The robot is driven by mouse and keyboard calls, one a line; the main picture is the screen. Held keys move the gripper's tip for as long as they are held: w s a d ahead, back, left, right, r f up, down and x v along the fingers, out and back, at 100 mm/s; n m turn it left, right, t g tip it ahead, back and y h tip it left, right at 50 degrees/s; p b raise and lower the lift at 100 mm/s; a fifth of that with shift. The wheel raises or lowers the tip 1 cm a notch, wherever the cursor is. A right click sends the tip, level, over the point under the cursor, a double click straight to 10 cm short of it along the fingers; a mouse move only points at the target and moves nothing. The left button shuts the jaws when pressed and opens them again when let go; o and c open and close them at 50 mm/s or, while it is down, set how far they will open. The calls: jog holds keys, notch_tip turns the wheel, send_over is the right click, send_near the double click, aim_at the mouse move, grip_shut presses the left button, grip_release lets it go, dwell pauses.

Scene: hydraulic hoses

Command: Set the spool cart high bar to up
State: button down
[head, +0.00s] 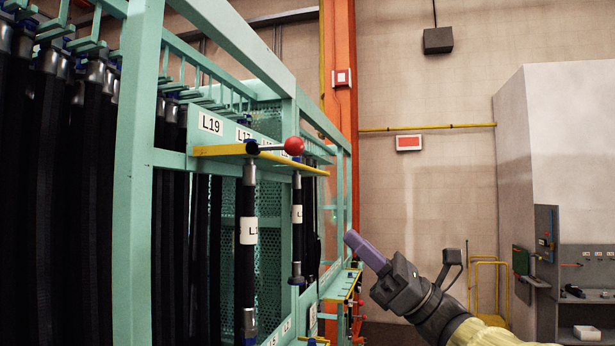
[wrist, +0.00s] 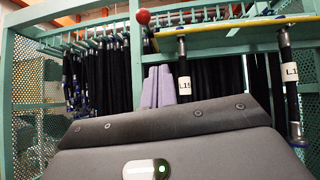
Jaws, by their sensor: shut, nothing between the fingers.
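A teal hose rack or cart (head: 145,120) fills the left of the head view. Near its top a yellow bar (head: 215,150) runs along the front, with a lever ending in a red ball (head: 294,146) lying roughly level over it. In the wrist view the red ball (wrist: 143,16) is above the fingers, and the yellow bar (wrist: 240,38) is at upper right. Which part is the named high bar is not marked. My gripper (head: 352,238), with purple fingers, is shut and empty, right of and below the ball, apart from it. Its fingers (wrist: 157,86) point toward the rack.
Labelled black hoses (head: 247,230) hang below the yellow bar, and more black hoses (head: 85,180) hang at left. A lower yellow ledge (head: 342,287) is near my gripper. An orange column (head: 341,100) stands behind. A grey workbench (head: 575,260) is at right. Open space lies right of the rack.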

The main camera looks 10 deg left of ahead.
jog(key=n+g, duration=0.1)
jog(key=s+n+g, duration=0.1)
jog(key=shift+r+n, duration=0.15)
jog(key=shift+n, duration=0.15)
jog(key=d+r+p+x, duration=0.2)
jog(key=p+x, duration=0.8)
jog(key=x, duration=0.3)
jog(key=shift+s, duration=0.25)
jog(key=shift+a, duration=0.1)
